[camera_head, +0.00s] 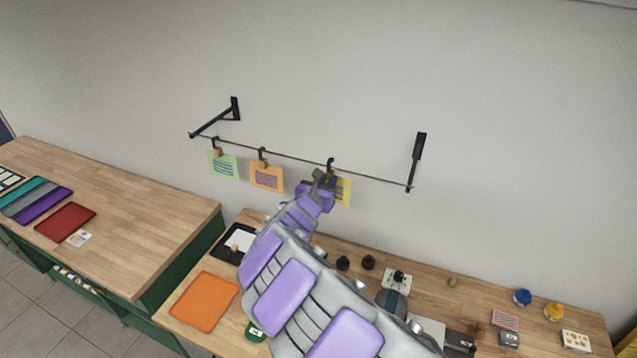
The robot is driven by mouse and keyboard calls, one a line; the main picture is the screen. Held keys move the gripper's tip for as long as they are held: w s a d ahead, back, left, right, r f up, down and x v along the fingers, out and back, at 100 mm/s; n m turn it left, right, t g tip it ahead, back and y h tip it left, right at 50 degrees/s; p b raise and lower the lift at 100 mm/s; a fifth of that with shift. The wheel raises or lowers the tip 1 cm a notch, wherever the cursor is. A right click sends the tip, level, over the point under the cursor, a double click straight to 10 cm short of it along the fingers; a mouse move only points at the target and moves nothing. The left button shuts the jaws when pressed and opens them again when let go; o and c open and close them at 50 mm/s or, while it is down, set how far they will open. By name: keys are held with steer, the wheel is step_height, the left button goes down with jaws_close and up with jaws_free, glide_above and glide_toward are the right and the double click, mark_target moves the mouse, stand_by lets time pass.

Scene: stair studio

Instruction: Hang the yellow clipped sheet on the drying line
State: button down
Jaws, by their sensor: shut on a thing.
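The drying line (290,157) is a thin dark line strung between two black wall brackets. A green sheet (223,166) and an orange sheet (267,177) hang from it by clips with dark hooks. The yellow sheet (345,190) is at the line to their right, mostly hidden behind my gripper. A dark hook (330,162) above it is at the line; I cannot tell whether it bears the sheet's weight. My gripper (329,181) is shut on the yellow clipped sheet just below the line. Its fingertips are partly hidden by my arm.
Below is a wooden bench with an orange tray (204,301), a black tray (224,254), dark knobs, a stamp-like tool (397,280), and blue (522,297) and yellow jars (553,312). A second bench on the left holds a red tray (65,222). The line is free near the right bracket (416,160).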

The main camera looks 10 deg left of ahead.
steer(key=shift+s+d+r+b, duration=0.1)
steer(key=shift+r+b, duration=0.05)
steer(key=shift+b, duration=0.15)
steer(key=shift+d+f, duration=0.25)
steer(key=shift+d, duration=0.85)
steer(key=shift+f+b, duration=0.2)
steer(key=shift+b, duration=0.2)
steer(key=shift+a+f, duration=0.35)
steer(key=shift+a, duration=0.5)
stand_by(0.9)
steer(key=shift+d+p, duration=0.1)
steer(key=shift+p, duration=0.2)
steer(key=shift+f, duration=0.1)
